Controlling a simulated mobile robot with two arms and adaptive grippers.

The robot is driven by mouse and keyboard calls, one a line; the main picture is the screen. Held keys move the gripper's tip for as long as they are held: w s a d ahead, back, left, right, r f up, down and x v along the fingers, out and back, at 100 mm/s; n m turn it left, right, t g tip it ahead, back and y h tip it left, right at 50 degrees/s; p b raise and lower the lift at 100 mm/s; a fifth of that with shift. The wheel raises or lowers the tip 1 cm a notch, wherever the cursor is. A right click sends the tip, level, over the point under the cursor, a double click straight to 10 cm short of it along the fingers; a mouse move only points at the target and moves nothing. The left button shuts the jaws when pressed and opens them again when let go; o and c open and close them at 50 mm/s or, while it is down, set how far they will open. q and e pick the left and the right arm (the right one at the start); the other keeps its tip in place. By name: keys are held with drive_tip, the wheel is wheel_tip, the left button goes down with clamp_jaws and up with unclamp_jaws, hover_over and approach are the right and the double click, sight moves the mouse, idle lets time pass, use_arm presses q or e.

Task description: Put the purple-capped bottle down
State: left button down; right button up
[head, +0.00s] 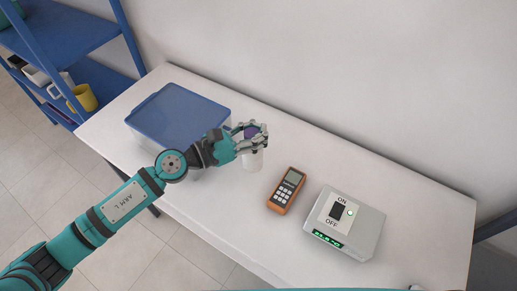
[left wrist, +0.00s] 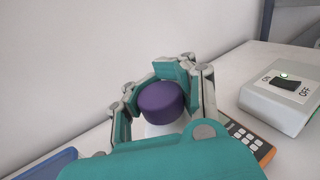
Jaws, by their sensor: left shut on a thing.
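The purple-capped bottle (head: 253,160) has a white body and a purple cap. In the head view it is upright at the table, right of the blue-lidded box; I cannot tell whether its base touches the top. In the left wrist view the purple cap (left wrist: 161,101) shows between the fingers of my left gripper (left wrist: 160,88), and most of the white body is hidden.
The white table (head: 225,225) stands against a wall. A blue-lidded box (head: 178,112) is left of the bottle. An orange meter (head: 286,190) and a grey switch box (head: 345,222) are to the right. A blue shelf (head: 97,75) with mugs stands at the left.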

sight(251, 163)
use_arm(q)
wheel_tip(251, 163, down, 3)
drive_tip(key=shift+f+b, duration=0.15)
drive_tip(key=shift+b, duration=0.3)
wheel_tip(251, 163, down, 2)
drive_tip(key=shift+f+b, duration=0.25)
drive_tip(key=shift+b, duration=0.1)
drive_tip(key=shift+f, duration=0.15)
drive_tip(key=c, duration=1.6)
unclamp_jaws()
drive_tip(key=o, duration=0.5)
use_arm(e)
drive_tip(key=f, duration=0.1)
drive_tip(key=s+f, duration=0.1)
drive_tip(key=shift+s+f, duration=0.1)
drive_tip(key=shift+f, duration=0.2)
